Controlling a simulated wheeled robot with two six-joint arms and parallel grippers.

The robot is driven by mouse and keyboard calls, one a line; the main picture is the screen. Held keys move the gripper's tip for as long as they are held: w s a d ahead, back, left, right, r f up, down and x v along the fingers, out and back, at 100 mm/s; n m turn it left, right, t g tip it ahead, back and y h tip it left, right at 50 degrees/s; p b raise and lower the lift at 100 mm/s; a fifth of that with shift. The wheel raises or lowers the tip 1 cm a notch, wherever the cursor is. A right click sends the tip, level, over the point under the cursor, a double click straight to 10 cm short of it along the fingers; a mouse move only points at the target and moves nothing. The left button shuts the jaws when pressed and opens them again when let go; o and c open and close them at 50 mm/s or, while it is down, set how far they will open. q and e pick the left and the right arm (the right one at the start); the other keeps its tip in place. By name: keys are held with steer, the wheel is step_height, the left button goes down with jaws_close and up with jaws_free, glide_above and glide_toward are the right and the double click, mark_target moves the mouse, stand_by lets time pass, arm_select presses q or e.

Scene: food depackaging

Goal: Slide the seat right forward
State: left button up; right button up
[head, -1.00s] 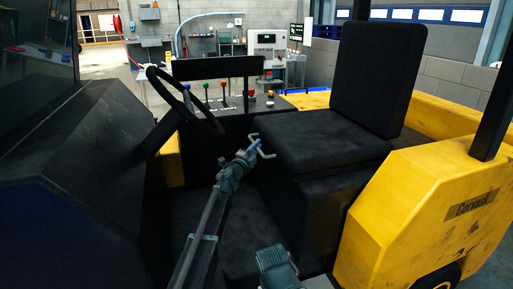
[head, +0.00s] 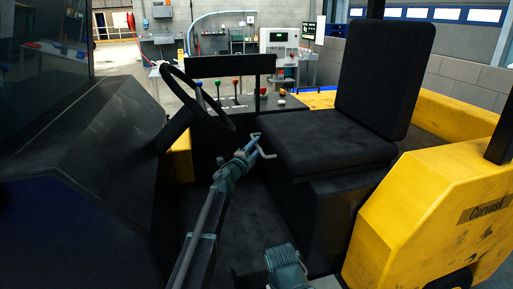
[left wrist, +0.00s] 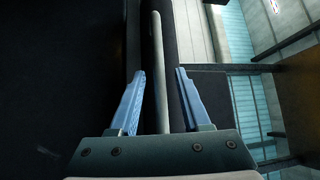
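The seat (head: 315,138) is black, with a tall upright backrest (head: 385,78), on a dark base (head: 335,205) in the vehicle's cab. A thin pale bent bar (head: 268,152) shows at the seat's front left edge; a straight grey bar (left wrist: 157,70) shows in the left wrist view. My left gripper (head: 256,148) is at the bar, in front of the seat. In the left wrist view its blue fingers (left wrist: 158,100) are apart, one each side of the bar, with visible gaps. My right gripper's fingers do not show.
The steering wheel (head: 188,97) and dark console (head: 75,165) are left of my arm. Levers stand on a panel (head: 238,105) behind. A yellow body panel (head: 435,215) is close on the right. The dark floor before the seat is partly open.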

arm_select(q)
steer(key=b+v, duration=0.2)
steer(key=v, duration=1.1)
steer(key=shift+s+a, duration=0.2)
steer(key=shift+s, duration=0.1)
